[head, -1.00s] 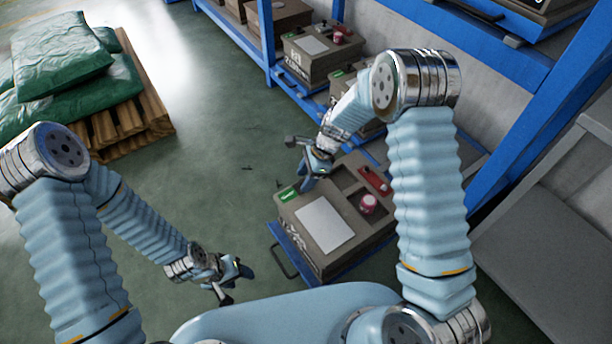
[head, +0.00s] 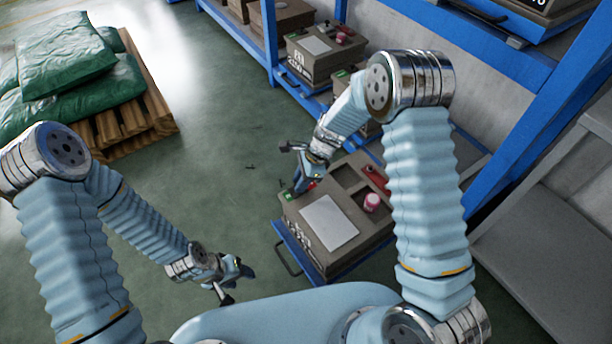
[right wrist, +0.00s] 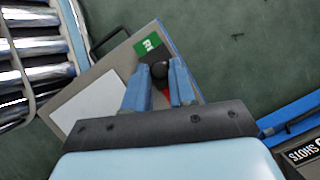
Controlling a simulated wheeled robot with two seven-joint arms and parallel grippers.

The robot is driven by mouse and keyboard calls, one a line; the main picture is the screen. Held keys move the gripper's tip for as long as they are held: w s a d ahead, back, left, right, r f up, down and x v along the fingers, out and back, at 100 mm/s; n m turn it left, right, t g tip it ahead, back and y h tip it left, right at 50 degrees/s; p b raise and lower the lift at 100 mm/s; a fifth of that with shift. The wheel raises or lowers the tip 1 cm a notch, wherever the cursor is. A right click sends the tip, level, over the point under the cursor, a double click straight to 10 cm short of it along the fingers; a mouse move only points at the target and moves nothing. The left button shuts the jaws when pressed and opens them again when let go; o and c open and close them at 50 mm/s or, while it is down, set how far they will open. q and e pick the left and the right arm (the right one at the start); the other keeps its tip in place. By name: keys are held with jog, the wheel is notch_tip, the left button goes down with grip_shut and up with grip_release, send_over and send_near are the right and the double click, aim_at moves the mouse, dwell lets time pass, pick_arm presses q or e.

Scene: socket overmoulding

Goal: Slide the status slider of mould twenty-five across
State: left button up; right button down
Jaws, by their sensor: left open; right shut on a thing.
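Mould twenty-five is the grey-brown box (head: 310,222) on the floor-level blue tray, with a white label sheet (head: 328,222) on top; its number is not readable to me. Its status slider is at the far left corner, with a green field (head: 290,197) and some red (head: 311,184) showing. My right gripper (head: 302,184) is shut on this knob. My left gripper (head: 236,284) is open and empty, low at the left, away from the mould.
The blue tray (head: 290,247) has a handle at its front left. A red part and a pink-capped jar (head: 371,202) sit in the mould's top. Blue racking (head: 520,150) with more moulds (head: 320,58) stands behind. Green sacks (head: 65,55) lie on a pallet. Floor between is clear.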

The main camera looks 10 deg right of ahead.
jog(key=shift+s+a, duration=0.2)
jog(key=shift+a, duration=0.35)
jog(key=shift+s+a, duration=0.2)
jog(key=shift+a, duration=0.3)
jog(key=c, duration=0.9)
grip_release()
jog(key=shift+c, duration=0.2)
jog(key=p+v, duration=0.1)
jog(key=v, duration=1.3)
jog(key=shift+f, duration=0.15)
